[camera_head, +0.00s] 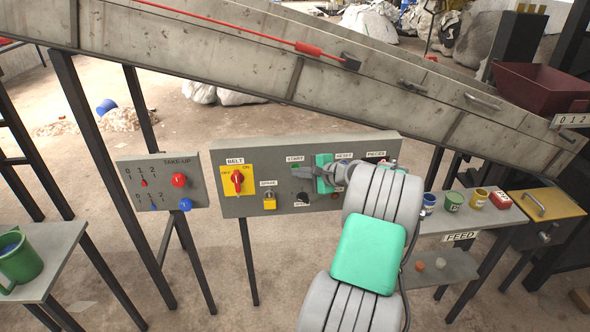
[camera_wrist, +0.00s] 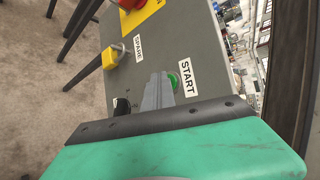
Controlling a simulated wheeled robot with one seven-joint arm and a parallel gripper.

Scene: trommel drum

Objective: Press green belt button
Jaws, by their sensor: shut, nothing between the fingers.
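The green button (camera_wrist: 174,80) sits beside the START label (camera_wrist: 186,77) on the grey control panel (camera_head: 262,206). In the wrist view my gripper (camera_wrist: 158,78) is shut and empty, its fingertips right at the button and partly covering it. I cannot tell whether they touch it. In the head view my gripper (camera_head: 299,173) is in front of the panel, just below the START label, and mostly hides the button. The BELT switch (camera_head: 238,180), a red knob on a yellow plate, is left of it.
A yellow padlock-like SPARE item (camera_wrist: 113,56) and a black knob (camera_wrist: 122,106) are near my fingers. A TAKE-UP panel (camera_head: 162,183) stands left. The sloping conveyor (camera_head: 250,60) runs above. A FEED shelf (camera_head: 455,224) with several cans is right.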

